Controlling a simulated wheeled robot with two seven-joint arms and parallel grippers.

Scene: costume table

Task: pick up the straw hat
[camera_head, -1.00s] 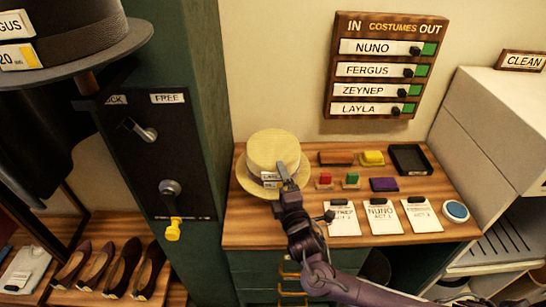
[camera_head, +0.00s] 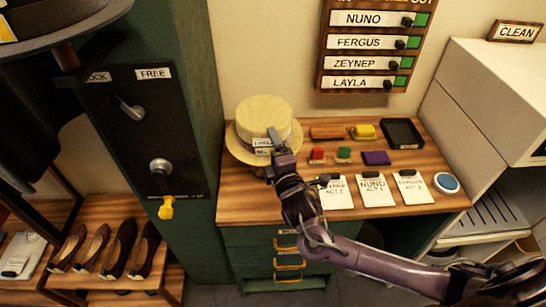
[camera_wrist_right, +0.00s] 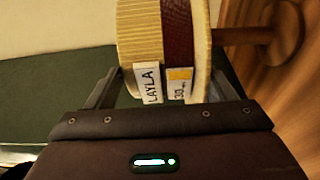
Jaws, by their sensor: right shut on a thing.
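The straw hat (camera_head: 263,112) is pale yellow with a flat crown and a dark band. It is at the left end of the wooden table in the head view. In the right wrist view the hat (camera_wrist_right: 138,30) shows side-on, with a LAYLA tag and a second tag on it. My right gripper (camera_head: 272,137) is shut on the hat at its tagged front. A wooden stand (camera_wrist_right: 245,36) is under the hat in the wrist view; I cannot tell whether the hat is clear of it. My left gripper is not in view.
The wooden table (camera_head: 245,205) also holds a black tray (camera_head: 402,133), coloured blocks, paper cards (camera_head: 373,190) and a blue round pad (camera_head: 446,184). A green cabinet (camera_head: 190,110) stands close left of the hat. A name board (camera_head: 365,62) hangs on the wall behind.

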